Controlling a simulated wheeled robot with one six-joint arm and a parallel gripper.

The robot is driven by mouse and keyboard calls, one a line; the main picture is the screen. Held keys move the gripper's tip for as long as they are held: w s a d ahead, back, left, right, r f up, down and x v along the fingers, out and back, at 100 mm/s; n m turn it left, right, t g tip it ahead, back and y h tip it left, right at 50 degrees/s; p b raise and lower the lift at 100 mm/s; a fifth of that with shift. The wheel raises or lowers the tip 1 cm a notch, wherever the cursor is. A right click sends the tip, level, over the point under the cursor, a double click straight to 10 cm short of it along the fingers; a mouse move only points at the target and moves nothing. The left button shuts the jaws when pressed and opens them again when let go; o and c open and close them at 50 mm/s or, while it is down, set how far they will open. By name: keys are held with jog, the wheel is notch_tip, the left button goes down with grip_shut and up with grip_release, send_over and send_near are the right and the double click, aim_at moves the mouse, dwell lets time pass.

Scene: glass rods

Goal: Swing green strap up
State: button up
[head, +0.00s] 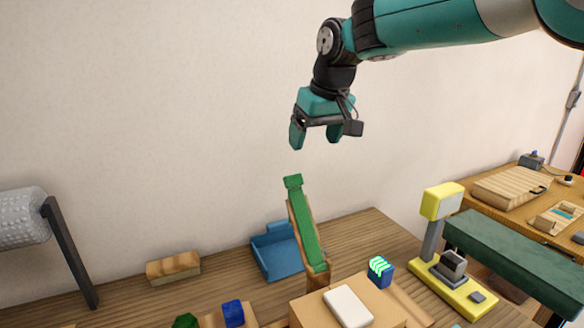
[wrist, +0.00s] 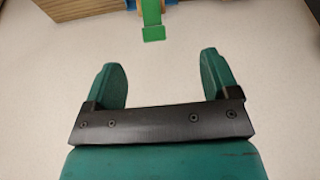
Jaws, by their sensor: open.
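The green strap (head: 307,229) runs along a tilted wooden arm in the head view, with a green tab (head: 293,181) at its upper end. Its lower end meets a wooden post by a cardboard-coloured box. In the wrist view the strap's tab (wrist: 154,33) shows at the top, beyond my fingertips. My gripper (head: 318,139) is open and empty, above the tab and slightly to its right, apart from it. Both teal fingers also show in the wrist view (wrist: 161,75) with nothing between them.
A blue tray (head: 277,258) stands just left of the strap. A box with a white block (head: 348,306), a blue block (head: 381,271) and a yellow stand (head: 442,202) lie to the right. A wooden block (head: 173,268) lies left. The air around my gripper is clear.

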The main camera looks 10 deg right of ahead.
jog(key=w+r+m, duration=0.1)
jog(key=w+r, duration=0.1)
jog(key=w, duration=0.4)
jog(key=p, duration=0.6)
send_near(293, 176)
jog(key=shift+t, duration=0.4)
jog(key=x, duration=1)
jog(key=shift+s+f, duration=0.15)
jog(key=shift+f, duration=0.05)
